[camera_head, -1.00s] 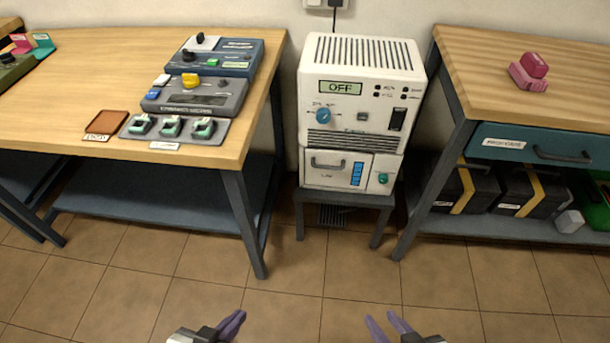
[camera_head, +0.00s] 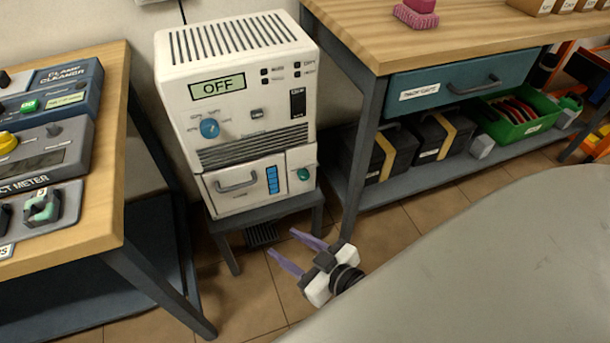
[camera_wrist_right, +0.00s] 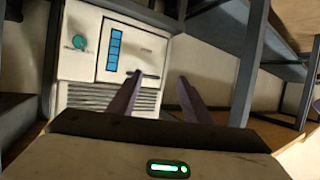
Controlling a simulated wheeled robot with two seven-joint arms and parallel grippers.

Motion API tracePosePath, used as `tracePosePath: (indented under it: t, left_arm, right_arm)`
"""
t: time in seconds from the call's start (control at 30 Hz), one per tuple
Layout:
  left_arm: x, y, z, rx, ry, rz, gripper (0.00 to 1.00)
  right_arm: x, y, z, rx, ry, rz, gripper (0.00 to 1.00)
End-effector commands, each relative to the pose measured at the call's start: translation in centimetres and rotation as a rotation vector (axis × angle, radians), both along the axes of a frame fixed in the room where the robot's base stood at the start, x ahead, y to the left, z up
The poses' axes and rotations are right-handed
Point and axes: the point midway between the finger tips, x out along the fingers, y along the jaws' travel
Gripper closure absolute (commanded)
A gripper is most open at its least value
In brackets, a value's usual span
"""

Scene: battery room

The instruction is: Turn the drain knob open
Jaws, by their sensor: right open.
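The white machine (camera_head: 235,110) has a lit display reading OFF. On its lower right front is a small round green-teal knob (camera_head: 303,174), beside a blue level strip (camera_head: 272,180) and a drawer with a grey handle (camera_head: 237,181). My right gripper (camera_head: 281,242) is open and empty, below and in front of the machine, apart from the knob. In the right wrist view the machine looks turned over; the knob (camera_wrist_right: 79,42) is up and left of my open fingers (camera_wrist_right: 160,77). I cannot read the knob's setting. My left gripper is not in view.
The machine stands on a low dark stool (camera_head: 268,212) between two benches. The left bench (camera_head: 115,150) carries meters. The right bench has a blue drawer (camera_head: 455,82), with black cases (camera_head: 430,140) and a green crate (camera_head: 520,118) below. Tiled floor in front is open.

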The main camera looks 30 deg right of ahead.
Motion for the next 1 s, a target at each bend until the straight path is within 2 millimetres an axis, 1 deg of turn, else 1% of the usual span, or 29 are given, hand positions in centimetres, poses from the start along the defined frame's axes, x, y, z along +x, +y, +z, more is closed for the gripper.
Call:
tracePosePath:
  t: [0.03, 0.1, 0.17, 0.2, 0.3, 0.4, 0.5, 0.57, 0.67, 1.0]
  left_arm:
    - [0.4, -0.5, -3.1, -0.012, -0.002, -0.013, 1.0]
    - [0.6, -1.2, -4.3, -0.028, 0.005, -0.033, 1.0]
    - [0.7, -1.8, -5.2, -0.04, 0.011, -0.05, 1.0]
    - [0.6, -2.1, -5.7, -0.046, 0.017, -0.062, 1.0]
    - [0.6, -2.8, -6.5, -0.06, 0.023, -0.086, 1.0]
    - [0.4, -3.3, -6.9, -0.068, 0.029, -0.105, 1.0]
    - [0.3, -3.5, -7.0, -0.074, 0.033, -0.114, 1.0]
    - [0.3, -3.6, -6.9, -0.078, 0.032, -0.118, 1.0]
    - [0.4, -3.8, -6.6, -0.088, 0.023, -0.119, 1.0]
    - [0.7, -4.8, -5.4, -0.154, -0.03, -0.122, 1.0]
  right_arm:
    - [1.7, -1.5, -3.3, -0.015, -0.069, -0.032, 0.55]
    - [3.5, -3.8, -4.4, -0.043, -0.159, -0.093, 0.55]
    - [4.8, -5.8, -5.2, -0.07, -0.224, -0.151, 0.55]
    - [5.5, -7.3, -5.6, -0.089, -0.261, -0.192, 0.55]
    - [6.6, -10.4, -6.6, -0.135, -0.324, -0.286, 0.55]
    - [7.2, -12.7, -7.2, -0.17, -0.358, -0.357, 0.55]
    - [7.4, -14.1, -7.4, -0.191, -0.373, -0.4, 0.55]
    - [7.7, -14.5, -7.3, -0.197, -0.378, -0.411, 0.55]
    - [8.7, -14.8, -7.2, -0.199, -0.38, -0.417, 0.55]
    - [14.6, -16.2, -7.3, -0.197, -0.38, -0.414, 0.55]
